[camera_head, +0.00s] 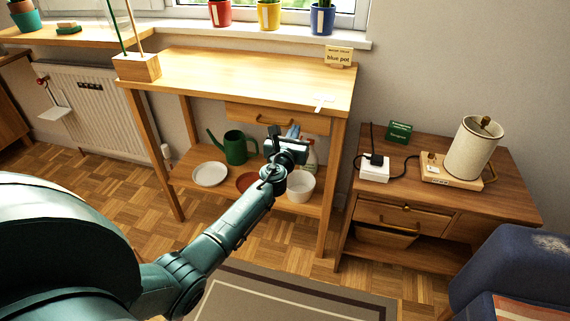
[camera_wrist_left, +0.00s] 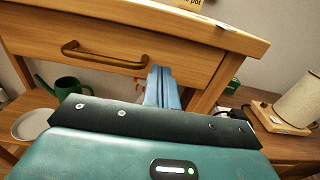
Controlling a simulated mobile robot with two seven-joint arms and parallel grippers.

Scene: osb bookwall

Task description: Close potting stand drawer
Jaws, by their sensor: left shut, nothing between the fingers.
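The potting stand (camera_head: 190,72) is a wooden table with a lower shelf. Its drawer (camera_head: 245,114) sits under the right part of the top and has a curved brass handle (camera_head: 272,121). In the left wrist view the drawer front (camera_wrist_left: 130,35) spans the upper part, with the handle (camera_wrist_left: 105,57) on it. My left gripper (camera_head: 293,130) is shut and empty at the lower right part of the drawer front. Its pale blue fingers (camera_wrist_left: 161,75) point at the front, right of the handle; I cannot tell whether they touch. Any gap behind the drawer front is hidden. My right gripper is out of view.
A wooden cabinet (camera_head: 480,195) with a lamp-like cylinder (camera_head: 473,148) stands at right. A rug (camera_head: 270,296) lies in front.

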